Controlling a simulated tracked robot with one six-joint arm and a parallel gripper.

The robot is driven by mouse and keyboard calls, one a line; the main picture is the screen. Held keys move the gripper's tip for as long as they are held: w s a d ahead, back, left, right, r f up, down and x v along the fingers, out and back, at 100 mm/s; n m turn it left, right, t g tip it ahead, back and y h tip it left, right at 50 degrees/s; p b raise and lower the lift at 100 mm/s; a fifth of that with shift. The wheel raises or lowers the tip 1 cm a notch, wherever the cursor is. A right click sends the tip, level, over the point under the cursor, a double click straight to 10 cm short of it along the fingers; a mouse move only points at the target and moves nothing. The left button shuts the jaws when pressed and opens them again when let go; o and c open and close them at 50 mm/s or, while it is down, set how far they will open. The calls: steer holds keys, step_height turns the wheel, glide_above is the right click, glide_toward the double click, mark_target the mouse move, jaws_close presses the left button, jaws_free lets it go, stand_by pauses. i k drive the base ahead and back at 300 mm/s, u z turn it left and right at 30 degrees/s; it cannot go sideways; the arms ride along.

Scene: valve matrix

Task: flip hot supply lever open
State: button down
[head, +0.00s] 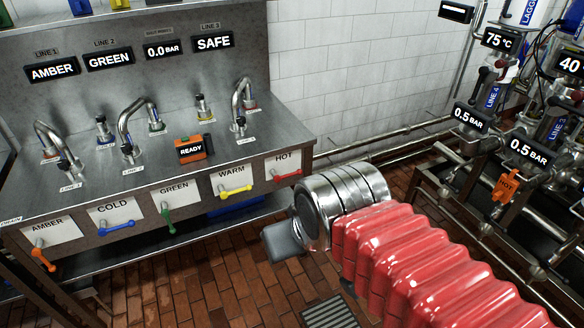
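A red lever (289,175) sits on the panel labelled HOT (284,161), at the right end of the bench front. The lever lies roughly level across its panel. My gripper (282,243) shows as a grey block at the end of my metal wrist and red bellows arm. It is below the HOT panel in the picture and apart from the red lever. Its fingertips are not clear, and nothing held can be seen.
A yellow lever (235,191) under WARM, a green lever (168,217), a blue lever (116,228) under COLD and an orange lever (43,260) line the bench front. Taps and a READY box (191,150) stand on top. Pipework fills the right. Brick floor (225,290) lies below.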

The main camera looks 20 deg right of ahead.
mark_target(276, 178)
steer(key=i, duration=1.65)
